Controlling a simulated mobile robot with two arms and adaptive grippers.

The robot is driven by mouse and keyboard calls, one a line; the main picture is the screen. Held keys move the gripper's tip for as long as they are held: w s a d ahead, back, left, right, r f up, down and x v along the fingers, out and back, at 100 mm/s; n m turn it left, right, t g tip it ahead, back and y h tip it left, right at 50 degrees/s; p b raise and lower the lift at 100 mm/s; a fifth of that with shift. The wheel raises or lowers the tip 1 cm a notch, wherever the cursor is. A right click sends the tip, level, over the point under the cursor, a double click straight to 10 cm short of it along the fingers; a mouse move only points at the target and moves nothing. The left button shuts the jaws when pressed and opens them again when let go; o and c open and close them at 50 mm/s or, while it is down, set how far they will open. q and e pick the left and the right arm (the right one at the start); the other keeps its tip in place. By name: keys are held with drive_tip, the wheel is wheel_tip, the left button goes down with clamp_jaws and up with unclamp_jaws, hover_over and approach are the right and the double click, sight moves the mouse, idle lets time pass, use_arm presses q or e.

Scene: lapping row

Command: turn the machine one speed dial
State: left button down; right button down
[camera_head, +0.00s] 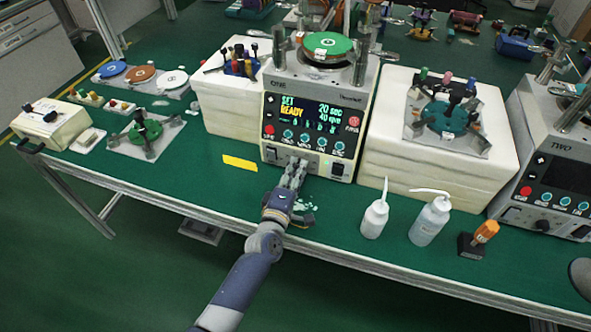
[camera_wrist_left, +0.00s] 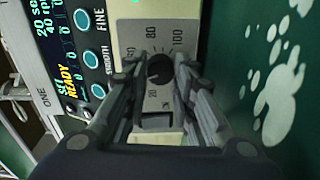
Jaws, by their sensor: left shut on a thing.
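Machine one (camera_head: 275,115) stands on the green bench, its lit screen (camera_head: 308,112) reading SET, READY, 20 sec and 40 rpm. My left gripper (camera_head: 296,165) reaches up to the low front of the machine. In the left wrist view the black speed dial (camera_wrist_left: 160,69) sits on a grey scale plate (camera_wrist_left: 140,35) with numbers such as 20, 80 and 100. The left gripper's fingertips (camera_wrist_left: 157,70) are on both sides of the dial and shut on it. The dial's pointer is too dark to read. In the head view the fingers cover the dial.
Two white bottles (camera_head: 375,218) (camera_head: 430,220) and an orange-handled tool (camera_head: 484,234) stand to the right. White blocks (camera_head: 225,105) (camera_head: 400,165) flank the machine. Machine two (camera_head: 545,165) is far right.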

use_arm(q)
drive_tip(key=shift+m+p, duration=0.35)
drive_tip(key=shift+m, duration=1.45)
drive_tip(key=c, duration=1.3)
unclamp_jaws()
drive_tip(key=shift+c, duration=0.2)
drive_tip(key=shift+s, duration=0.1)
drive_tip(key=v, duration=1.2)
drive_tip(key=shift+d+f, duration=0.1)
